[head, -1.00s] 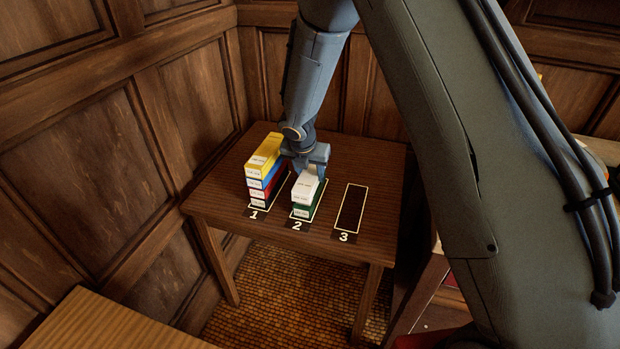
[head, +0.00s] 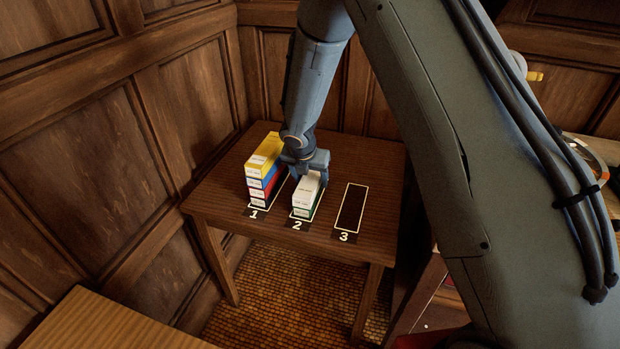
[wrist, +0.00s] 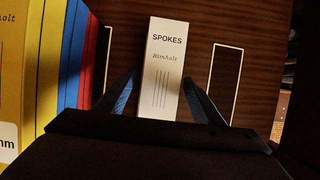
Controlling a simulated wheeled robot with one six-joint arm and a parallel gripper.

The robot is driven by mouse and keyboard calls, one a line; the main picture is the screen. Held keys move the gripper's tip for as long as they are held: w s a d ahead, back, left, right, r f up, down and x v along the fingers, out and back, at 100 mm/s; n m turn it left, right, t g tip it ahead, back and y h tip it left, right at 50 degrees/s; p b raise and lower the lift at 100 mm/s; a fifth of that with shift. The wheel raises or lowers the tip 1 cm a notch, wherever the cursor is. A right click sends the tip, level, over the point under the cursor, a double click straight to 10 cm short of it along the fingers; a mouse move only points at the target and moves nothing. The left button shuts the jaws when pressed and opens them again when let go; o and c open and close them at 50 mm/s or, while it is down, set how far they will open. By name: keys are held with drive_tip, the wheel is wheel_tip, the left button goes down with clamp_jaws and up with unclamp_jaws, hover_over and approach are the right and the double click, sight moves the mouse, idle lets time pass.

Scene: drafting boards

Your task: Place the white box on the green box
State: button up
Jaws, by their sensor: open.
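The white box (head: 307,190) rests on the green box (head: 301,216) in the outlined spot marked 2 on the small table. Only a thin strip of the green box shows below it. In the wrist view the white box (wrist: 163,65) shows its "SPOKES" label, and the green box is hidden. My gripper (head: 312,170) is open, low at the far end of the white box. In the wrist view its fingers (wrist: 160,85) stand on either side of the box, with a gap at the left; contact at the right is unclear.
Spot 3 (head: 351,208) is empty. Wood-panelled walls (head: 180,110) stand behind and left of the table (head: 225,205).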

drive_tip(key=shift+s+a+r, duration=0.1)
drive_tip(key=shift+r, duration=0.45)
drive_tip(key=v, duration=1.1)
drive_tip(key=s+d+r+m+g+y, duration=0.1)
drive_tip(key=s+d+r+m, duration=0.1)
drive_tip(key=s+d+m, duration=0.5)
drive_tip(key=s+d+r+m+g, duration=0.2)
drive_tip(key=s+d+m, duration=0.5)
drive_tip(key=s+m, duration=1.2)
drive_tip(key=m, duration=0.5)
drive_tip(key=shift+s+d+y+b, duration=0.25)
drive_tip(key=shift+s+y+b, duration=0.1)
drive_tip(key=shift+y, duration=0.05)
